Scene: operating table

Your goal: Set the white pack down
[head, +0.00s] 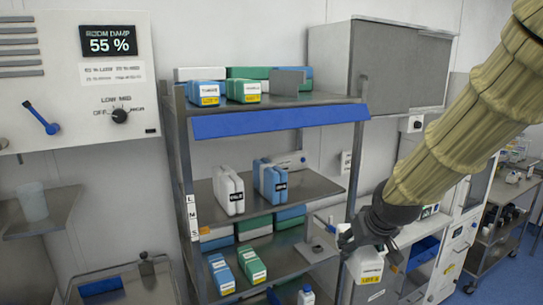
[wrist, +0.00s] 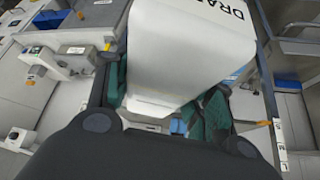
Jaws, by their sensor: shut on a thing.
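My gripper (head: 372,240) is shut on a white pack (head: 366,268) with a yellow label, at the right of the shelf rack. The pack hangs below the gripper, in the air as far as I can tell. In the wrist view the white pack (wrist: 190,45) fills the upper middle, with dark letters starting "DRA" on it. The dark gripper fingers (wrist: 168,140) show at the bottom; their contact with the pack is partly hidden.
The rack's middle shelf (head: 320,188) bears white packs (head: 228,192) and blue packs (head: 271,181), with bare room to their right. The top shelf (head: 318,99) and lower shelf (head: 283,244) bear blue and green packs. A rack post (head: 355,175) stands close to my gripper.

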